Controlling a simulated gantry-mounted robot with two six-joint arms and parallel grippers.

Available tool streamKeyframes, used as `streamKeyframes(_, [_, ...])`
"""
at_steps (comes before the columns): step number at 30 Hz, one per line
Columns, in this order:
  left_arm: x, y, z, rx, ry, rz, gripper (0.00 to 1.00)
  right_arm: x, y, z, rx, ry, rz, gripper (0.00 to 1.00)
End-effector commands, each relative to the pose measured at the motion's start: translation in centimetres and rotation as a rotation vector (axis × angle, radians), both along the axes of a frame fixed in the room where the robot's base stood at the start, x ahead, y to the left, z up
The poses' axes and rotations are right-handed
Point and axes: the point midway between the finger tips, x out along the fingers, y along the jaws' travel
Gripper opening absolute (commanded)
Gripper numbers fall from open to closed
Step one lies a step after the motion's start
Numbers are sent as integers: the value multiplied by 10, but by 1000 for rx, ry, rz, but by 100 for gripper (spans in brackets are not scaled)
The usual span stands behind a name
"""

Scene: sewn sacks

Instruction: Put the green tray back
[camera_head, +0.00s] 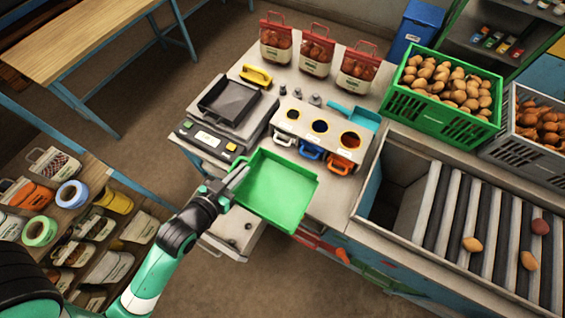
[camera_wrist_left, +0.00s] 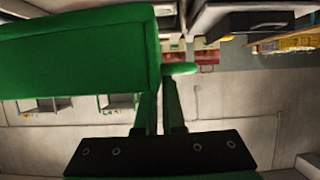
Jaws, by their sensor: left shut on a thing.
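The green tray (camera_head: 277,188) is a shallow open tray and looks empty. It hangs over the front edge of the work table. My left gripper (camera_head: 236,176) is shut on the tray's left side, near the back corner. In the left wrist view the tray (camera_wrist_left: 80,55) fills the upper left, and the gripper's fingers (camera_wrist_left: 160,95) close on its tab at the right end. My right gripper is in neither view.
Behind the tray stand a scale with a black tray (camera_head: 229,102) and a white box (camera_head: 300,119) with three round holes. A blue scoop-like tray (camera_head: 356,118) lies beside the box. A green potato crate (camera_head: 420,104) and a roller conveyor (camera_head: 478,225) are at right. An open drawer (camera_head: 236,236) is below.

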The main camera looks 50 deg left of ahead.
Motion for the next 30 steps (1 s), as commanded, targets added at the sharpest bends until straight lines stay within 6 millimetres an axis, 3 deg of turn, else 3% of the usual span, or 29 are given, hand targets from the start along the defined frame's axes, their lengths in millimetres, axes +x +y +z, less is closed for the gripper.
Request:
streamKeyframes(8, [73, 32, -35, 1, -4, 1, 0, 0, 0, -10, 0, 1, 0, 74])
streamKeyframes(12, [95, 42, -70, 0, -1, 0, 0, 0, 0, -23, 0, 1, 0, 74])
streamKeyframes(16, [107, 47, -84, 0, -1, 0, 0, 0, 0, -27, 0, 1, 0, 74])
streamKeyframes(22, [112, 49, -90, 1, -2, 0, 0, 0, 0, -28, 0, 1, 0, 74])
streamKeyframes(27, [115, 50, -118, -1, 2, 0, 0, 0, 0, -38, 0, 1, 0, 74])
streamKeyframes(30, [115, 50, -124, 0, -1, -1, 0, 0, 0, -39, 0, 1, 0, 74])
